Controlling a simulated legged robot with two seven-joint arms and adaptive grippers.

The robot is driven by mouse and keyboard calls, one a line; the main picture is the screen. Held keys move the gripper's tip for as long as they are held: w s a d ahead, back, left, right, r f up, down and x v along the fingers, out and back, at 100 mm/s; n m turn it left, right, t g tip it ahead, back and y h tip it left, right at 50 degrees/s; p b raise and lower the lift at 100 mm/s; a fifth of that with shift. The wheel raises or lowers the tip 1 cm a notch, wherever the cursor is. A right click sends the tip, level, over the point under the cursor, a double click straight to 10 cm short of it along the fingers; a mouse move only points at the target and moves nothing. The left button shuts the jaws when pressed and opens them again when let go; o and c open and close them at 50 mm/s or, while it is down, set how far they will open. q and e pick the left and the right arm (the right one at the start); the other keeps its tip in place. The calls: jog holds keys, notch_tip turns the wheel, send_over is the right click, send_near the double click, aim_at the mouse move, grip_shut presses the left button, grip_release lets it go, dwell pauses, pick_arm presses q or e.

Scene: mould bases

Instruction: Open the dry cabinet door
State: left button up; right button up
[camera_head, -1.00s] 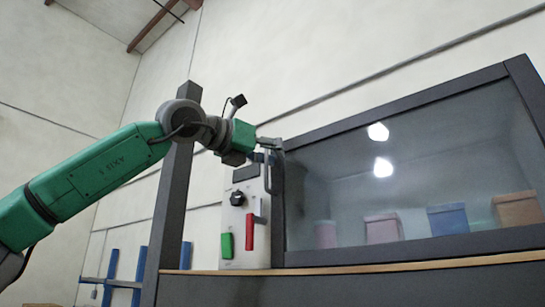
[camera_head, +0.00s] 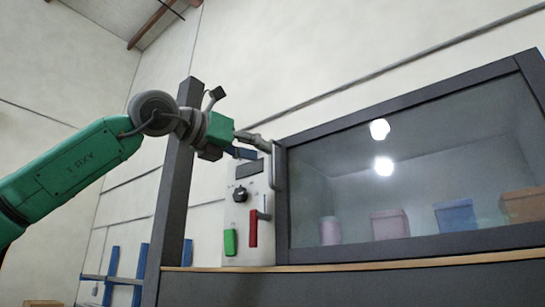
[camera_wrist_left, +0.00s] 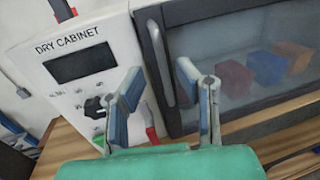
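The dry cabinet has a dark-framed glass door (camera_head: 400,105), which looks shut. Its grey vertical bar handle (camera_head: 276,170) runs along the door's left edge, beside the white control panel (camera_head: 240,215). My left gripper (camera_head: 262,147) is at the upper left of the handle, in front of the panel's top. In the left wrist view, its two fingers (camera_wrist_left: 160,76) are spread apart and empty. The handle (camera_wrist_left: 157,60) shows beyond and between them; I cannot tell whether either finger touches it. My right gripper is not in view.
The panel carries a dark display (camera_wrist_left: 80,63), a black knob (camera_head: 239,194), a green switch (camera_head: 230,242) and a red one (camera_head: 253,230). Several coloured boxes stand behind the glass. A dark post (camera_head: 180,170) rises left of the panel, behind my arm. A wooden edge (camera_head: 400,261) runs below the cabinet.

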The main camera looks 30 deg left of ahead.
pick_arm(q)
jog(key=v, duration=0.8)
jog(key=shift+a, duration=0.2)
jog(key=shift+d, duration=0.1)
